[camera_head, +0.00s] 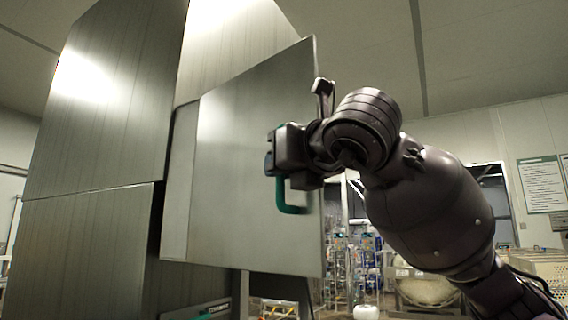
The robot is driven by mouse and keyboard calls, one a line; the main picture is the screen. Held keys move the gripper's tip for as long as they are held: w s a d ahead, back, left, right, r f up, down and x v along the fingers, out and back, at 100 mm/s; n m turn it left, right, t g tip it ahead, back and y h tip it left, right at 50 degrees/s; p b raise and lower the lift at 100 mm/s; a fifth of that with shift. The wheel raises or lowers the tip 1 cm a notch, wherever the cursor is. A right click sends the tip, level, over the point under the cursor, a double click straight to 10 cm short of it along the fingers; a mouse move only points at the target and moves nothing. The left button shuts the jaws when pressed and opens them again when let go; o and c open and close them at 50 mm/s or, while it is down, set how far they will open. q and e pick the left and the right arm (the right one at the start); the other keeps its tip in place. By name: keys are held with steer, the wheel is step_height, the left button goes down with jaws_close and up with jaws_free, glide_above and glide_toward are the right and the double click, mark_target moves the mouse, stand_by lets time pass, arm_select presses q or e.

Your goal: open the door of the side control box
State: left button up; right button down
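The side control box has a flat grey metal door (245,170) with a green handle (291,208) near its right edge. My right gripper (284,160) is at the handle, in front of the door. It covers the handle's upper and middle part, and the lower bend shows below it. The fingertips are hidden by the gripper body, so I cannot tell whether they are closed around the handle. A narrow lighter strip (178,185) shows left of the door. I cannot tell whether the door is ajar. My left gripper is not in view.
Large grey metal panels (95,120) stand to the left of the box. Racks with goods (355,265) and a crate (535,270) stand in the background at the right. A notice (541,184) hangs on the right wall.

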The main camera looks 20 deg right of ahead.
stand_by(0.5)
steer(key=c, duration=1.1)
jaws_free()
steer(key=shift+c, duration=0.2)
steer(key=s+d, duration=0.1)
steer(key=s, duration=0.9)
steer(key=shift+s+d+b, duration=0.25)
steer(key=shift+s+b, duration=0.1)
steer(key=shift+s, duration=0.05)
